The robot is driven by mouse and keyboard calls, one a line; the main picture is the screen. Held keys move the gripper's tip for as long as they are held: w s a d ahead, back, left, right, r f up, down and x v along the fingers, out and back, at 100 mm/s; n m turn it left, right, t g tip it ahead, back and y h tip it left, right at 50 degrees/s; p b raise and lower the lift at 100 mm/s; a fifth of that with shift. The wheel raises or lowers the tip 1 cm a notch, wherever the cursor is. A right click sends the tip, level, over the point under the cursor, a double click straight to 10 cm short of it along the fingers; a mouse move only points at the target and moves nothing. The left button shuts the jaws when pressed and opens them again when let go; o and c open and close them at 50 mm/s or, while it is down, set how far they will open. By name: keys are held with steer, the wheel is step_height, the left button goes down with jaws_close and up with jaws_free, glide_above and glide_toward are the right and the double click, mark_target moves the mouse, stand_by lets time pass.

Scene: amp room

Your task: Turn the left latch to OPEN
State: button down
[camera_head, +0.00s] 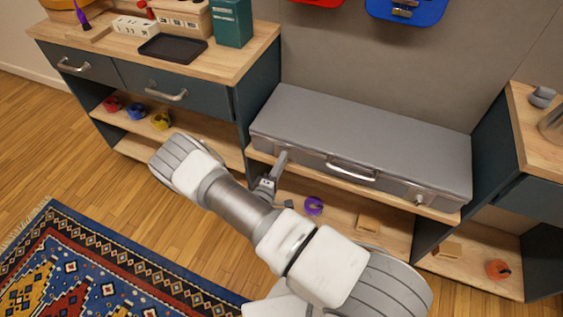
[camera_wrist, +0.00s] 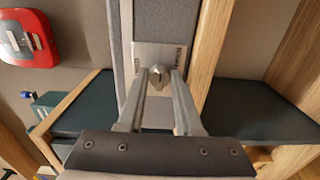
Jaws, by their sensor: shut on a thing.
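A long grey case (camera_head: 365,128) lies closed on a wooden shelf, with a silver handle (camera_head: 350,171) at the middle of its front. My gripper (camera_head: 282,158) is at the left part of the case's front and hides the left latch in the head view. In the wrist view the left latch (camera_wrist: 157,71) is a small metal knob on a silver plate (camera_wrist: 141,52) with dark lettering at both sides, too small to read. My gripper's fingers (camera_wrist: 158,80) are shut on the knob, one on each side. The right latch (camera_head: 420,199) is in plain view.
A dark cabinet with a wooden top (camera_head: 235,66) stands left of the case, and another wooden-topped unit (camera_head: 525,135) stands at right. The shelf below holds a purple coil (camera_head: 313,206) and a wooden block (camera_head: 368,222). A patterned rug (camera_head: 105,265) covers the floor at lower left.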

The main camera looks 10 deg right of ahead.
steer(key=c, duration=0.6)
jaws_free()
steer(key=p+v, duration=0.2)
steer(key=v, duration=1.5)
steer(key=shift+s+a+p, duration=0.15)
steer(key=shift+s+p, duration=0.05)
steer(key=shift+p, duration=0.2)
